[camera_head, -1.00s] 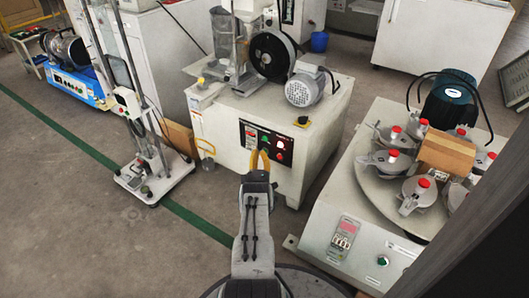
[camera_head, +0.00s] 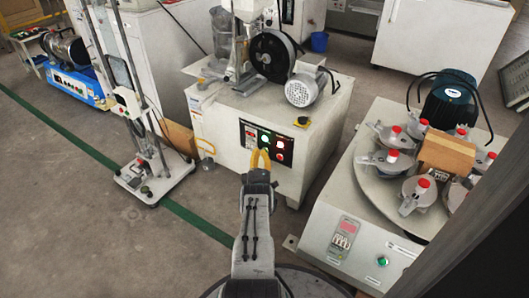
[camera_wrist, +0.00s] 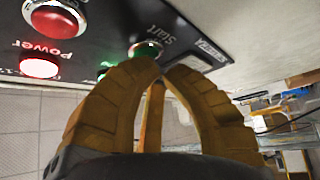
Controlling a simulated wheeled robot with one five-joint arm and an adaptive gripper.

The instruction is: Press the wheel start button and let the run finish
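The wheel machine (camera_head: 222,150) is a white cabinet with a dark wheel (camera_head: 270,57) and a grey motor on top. Its black control panel (camera_head: 250,129) faces my gripper (camera_head: 259,152). The round green start button (camera_wrist: 146,48) has a "Start" label beside it in the wrist view, upside down there. It also shows in the head view (camera_head: 265,138). My yellow fingers are drawn together, empty, with their tips (camera_wrist: 160,68) close to the button. I cannot tell whether they touch it. A red button (camera_wrist: 55,18) and a lit red power lamp (camera_wrist: 39,65) sit beside it.
A white machine with a round plate (camera_head: 368,185) and red-topped clamps stands close on the right. A tall column stand (camera_head: 150,180) is on the left. A yellow-based button (camera_head: 301,122) sits on the cabinet's top edge.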

